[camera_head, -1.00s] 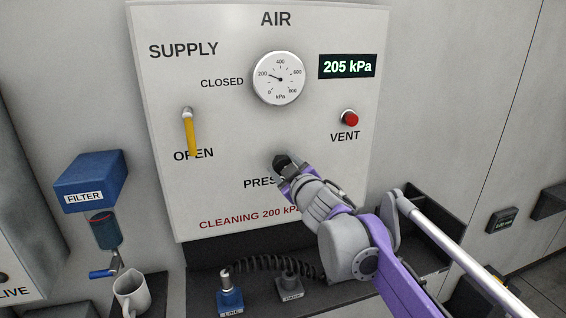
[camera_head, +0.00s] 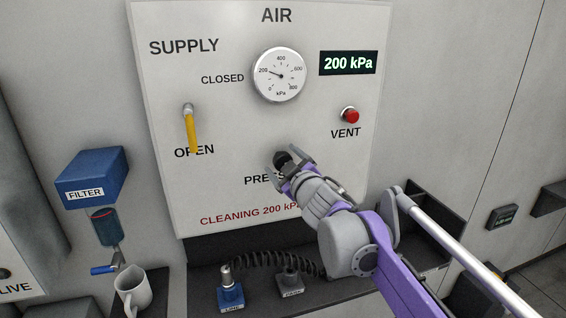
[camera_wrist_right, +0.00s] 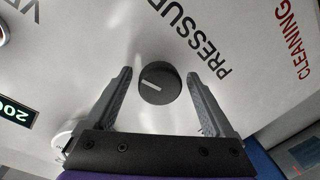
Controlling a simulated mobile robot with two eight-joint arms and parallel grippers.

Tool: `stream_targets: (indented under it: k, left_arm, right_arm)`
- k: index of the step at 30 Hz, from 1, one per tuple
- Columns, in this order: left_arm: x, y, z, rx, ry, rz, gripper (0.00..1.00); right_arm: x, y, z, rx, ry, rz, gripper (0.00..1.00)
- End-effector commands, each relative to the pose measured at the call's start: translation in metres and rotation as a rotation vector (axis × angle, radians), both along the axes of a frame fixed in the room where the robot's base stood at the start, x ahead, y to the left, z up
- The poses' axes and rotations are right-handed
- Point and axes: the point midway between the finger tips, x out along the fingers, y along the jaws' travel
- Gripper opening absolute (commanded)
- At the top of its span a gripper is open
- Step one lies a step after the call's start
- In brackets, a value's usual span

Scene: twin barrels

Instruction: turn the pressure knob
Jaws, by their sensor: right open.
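The pressure knob (camera_wrist_right: 159,84) is a round black knob with a white pointer line on the white AIR panel (camera_head: 225,130). In the right wrist view it sits between the two spread fingers of my right gripper (camera_wrist_right: 157,92), with a gap on each side. In the head view the knob (camera_head: 284,158) shows partly, between the fingers of the right gripper (camera_head: 287,163). The green display (camera_head: 347,63) reads 200 kPa, and the gauge (camera_head: 279,75) needle points near 200. My left gripper is not in view.
The yellow supply lever (camera_head: 191,130) points down at OPEN. A red vent button (camera_head: 349,115) is at the panel's right. Below are a blue filter (camera_head: 91,178), a mug (camera_head: 132,290), a blue LINE connector (camera_head: 230,293) and a coiled black hose (camera_head: 262,260).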

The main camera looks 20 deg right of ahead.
Motion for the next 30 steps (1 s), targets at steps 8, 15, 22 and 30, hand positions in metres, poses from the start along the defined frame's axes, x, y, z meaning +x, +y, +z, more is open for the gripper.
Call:
stream_targets:
  k: [8, 15, 22, 30]
  left_arm:
    - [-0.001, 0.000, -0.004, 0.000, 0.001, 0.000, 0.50]
    - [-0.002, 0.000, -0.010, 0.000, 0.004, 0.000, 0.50]
    - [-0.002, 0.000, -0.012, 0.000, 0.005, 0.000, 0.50]
    - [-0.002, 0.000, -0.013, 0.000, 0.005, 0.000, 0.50]
  right_arm:
    - [-0.023, -0.002, 0.001, -0.001, 0.000, 0.000, 0.88]
    - [-0.070, -0.007, 0.003, -0.001, 0.000, -0.001, 0.88]
    - [-0.100, -0.010, 0.006, 0.000, 0.000, 0.000, 0.88]
    - [-0.108, -0.010, 0.007, 0.000, 0.000, 0.000, 0.88]
